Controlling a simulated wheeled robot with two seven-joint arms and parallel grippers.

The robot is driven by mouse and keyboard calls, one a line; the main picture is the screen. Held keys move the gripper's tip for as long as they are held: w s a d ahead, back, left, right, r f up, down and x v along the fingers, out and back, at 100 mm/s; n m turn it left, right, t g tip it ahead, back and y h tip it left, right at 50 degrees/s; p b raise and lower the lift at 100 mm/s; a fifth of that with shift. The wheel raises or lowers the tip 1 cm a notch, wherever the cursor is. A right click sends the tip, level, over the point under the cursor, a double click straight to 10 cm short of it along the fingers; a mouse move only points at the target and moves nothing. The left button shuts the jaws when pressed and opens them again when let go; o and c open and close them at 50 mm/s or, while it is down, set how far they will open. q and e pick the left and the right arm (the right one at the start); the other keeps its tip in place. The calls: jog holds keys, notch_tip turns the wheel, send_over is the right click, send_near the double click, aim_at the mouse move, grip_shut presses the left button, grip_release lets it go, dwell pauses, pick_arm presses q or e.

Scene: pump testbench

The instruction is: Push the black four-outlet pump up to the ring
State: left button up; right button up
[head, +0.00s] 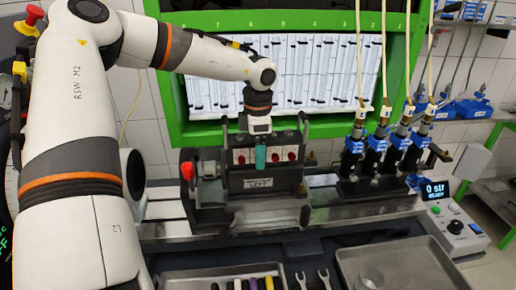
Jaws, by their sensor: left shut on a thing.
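The black pump (265,182) is a dark block with a lettered plate and red-and-white round parts on its front. It sits upright on the bench rail in the middle of the head view. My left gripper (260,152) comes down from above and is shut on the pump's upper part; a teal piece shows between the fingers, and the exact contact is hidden. A round metal coupling (208,168), which may be the ring, is left of the pump; I cannot tell whether they touch. My right gripper is not in view.
Several black-and-blue injectors (375,148) with hoses stand right of the pump. A green-framed panel of glass tubes (310,65) is behind. A control box (455,225) stands far right.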

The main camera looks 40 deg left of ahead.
aim_at(238, 142)
pick_arm(q)
jog(key=shift+s, duration=0.1)
dwell(0.7)
jog(key=shift+s+a, duration=0.6)
jog(key=shift+s, duration=0.2)
jog(key=shift+a, duration=0.1)
jog(key=shift+s+a, duration=0.65)
jog(key=shift+s, duration=0.25)
dwell(0.3)
